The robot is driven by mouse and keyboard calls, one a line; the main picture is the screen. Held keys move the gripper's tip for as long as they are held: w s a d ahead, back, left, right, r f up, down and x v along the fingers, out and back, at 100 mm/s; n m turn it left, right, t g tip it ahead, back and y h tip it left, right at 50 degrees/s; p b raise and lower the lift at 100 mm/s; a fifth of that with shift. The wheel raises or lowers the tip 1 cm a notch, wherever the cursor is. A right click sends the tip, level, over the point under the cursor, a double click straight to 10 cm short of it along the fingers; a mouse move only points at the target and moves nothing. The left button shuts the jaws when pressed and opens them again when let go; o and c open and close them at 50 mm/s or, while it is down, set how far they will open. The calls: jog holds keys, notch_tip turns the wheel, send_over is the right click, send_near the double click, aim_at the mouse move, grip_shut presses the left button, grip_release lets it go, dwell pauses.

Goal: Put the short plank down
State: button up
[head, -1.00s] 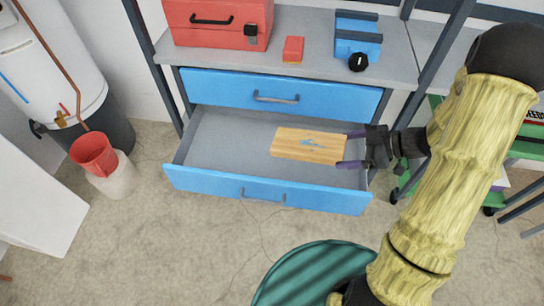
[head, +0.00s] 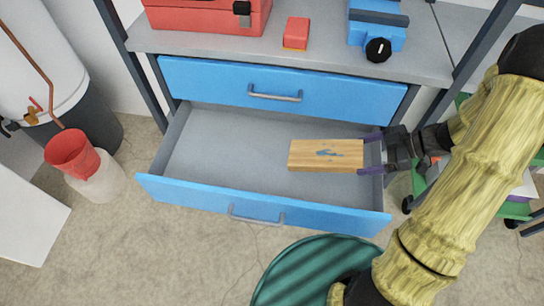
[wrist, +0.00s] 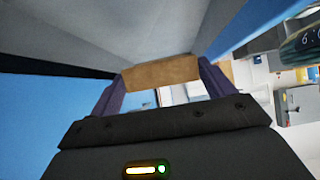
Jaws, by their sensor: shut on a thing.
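The short plank (head: 326,154) is light wood with a blue mark on its top face. In the head view it lies level over the right part of the open lower drawer (head: 215,150). My gripper (head: 371,153) is shut on the plank's right end with its purple fingers. In the wrist view, the plank (wrist: 160,72) shows end-on between the fingers. I cannot tell whether the plank touches the drawer floor. The drawer is otherwise empty where I can see it.
The closed upper blue drawer (head: 225,82) is just behind. A red toolbox (head: 205,14), a red-orange block (head: 296,33) and a blue device (head: 376,28) stand on the grey bench top (head: 330,55).

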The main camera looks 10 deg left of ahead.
jog(key=shift+s+a+r, duration=0.1)
jog(key=shift+s+a, duration=0.2)
jog(key=shift+a, duration=0.05)
notch_tip(320, 180, down, 6)
jog(key=b, duration=0.2)
jog(key=shift+d, duration=0.1)
jog(key=shift+w+f+b, duration=0.1)
jog(key=shift+f+b, duration=0.85)
jog(key=shift+f, duration=1.15)
jog(key=shift+r, duration=0.1)
